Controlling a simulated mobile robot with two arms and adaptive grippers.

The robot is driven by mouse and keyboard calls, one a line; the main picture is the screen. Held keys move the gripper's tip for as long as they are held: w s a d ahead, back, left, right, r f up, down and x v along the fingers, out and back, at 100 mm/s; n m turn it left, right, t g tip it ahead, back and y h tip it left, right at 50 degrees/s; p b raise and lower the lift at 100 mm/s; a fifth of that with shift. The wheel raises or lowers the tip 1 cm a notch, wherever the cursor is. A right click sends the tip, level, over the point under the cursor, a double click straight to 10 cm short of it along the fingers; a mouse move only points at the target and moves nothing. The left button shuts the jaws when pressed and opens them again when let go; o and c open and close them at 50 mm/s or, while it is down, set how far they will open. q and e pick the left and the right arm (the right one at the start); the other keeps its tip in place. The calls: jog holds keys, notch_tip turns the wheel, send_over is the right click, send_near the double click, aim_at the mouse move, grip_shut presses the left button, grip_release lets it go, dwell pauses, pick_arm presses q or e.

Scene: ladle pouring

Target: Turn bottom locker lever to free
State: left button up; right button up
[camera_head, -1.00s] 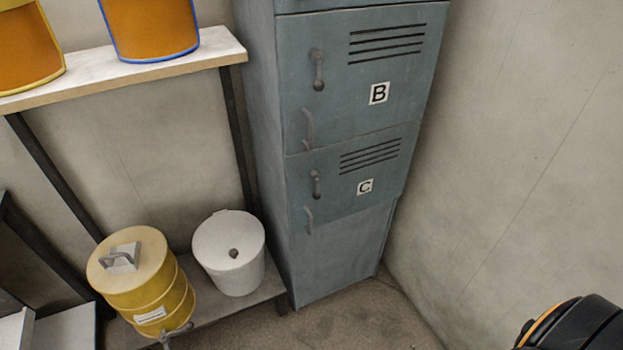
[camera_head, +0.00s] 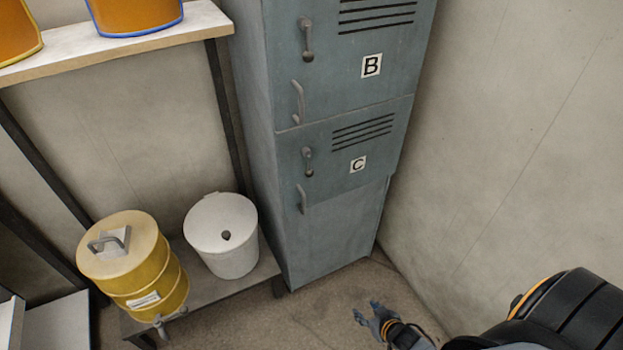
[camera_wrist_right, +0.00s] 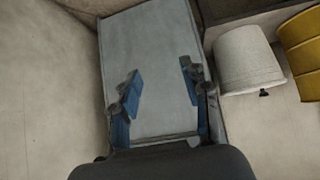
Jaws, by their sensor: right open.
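The grey-blue locker (camera_head: 335,235) stands in the corner in the head view. Its bottom door, marked C (camera_head: 358,164), has a lever (camera_head: 308,161) hanging downward at the upper left and a curved handle (camera_head: 302,199) below it. My right gripper (camera_head: 367,311) is open and empty, low in front of the locker and to the right of the lever, well apart from it. In the right wrist view its blue-padded fingers (camera_wrist_right: 158,78) are spread before a plain locker face (camera_wrist_right: 155,50); no lever shows clearly there. My left gripper is not in view.
A yellow drum (camera_head: 150,285) and a white bucket (camera_head: 228,262) stand on the low shelf (camera_head: 215,290) left of the locker. The upper door B (camera_head: 371,65) has its own lever (camera_head: 306,40). A wall (camera_head: 500,130) bounds the right side. The floor in front is clear.

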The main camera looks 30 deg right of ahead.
jog(key=w+d+r+t+b, duration=0.15)
jog(key=w+r+t, duration=0.35)
jog(key=w+r, duration=0.75)
jog(key=t+y, duration=0.4)
send_near(298, 162)
jog(key=s+d+f, duration=0.2)
jog(key=s+d, duration=0.1)
jog(key=s, duration=0.5)
jog(key=w+a, duration=0.1)
jog(key=w, duration=0.8)
jog(key=w+a+b, duration=0.1)
jog(key=w, duration=0.3)
jog(key=shift+w+a+f, duration=0.2)
jog(key=shift+a+f, duration=0.05)
jog(key=shift+a, duration=0.1)
grip_shut()
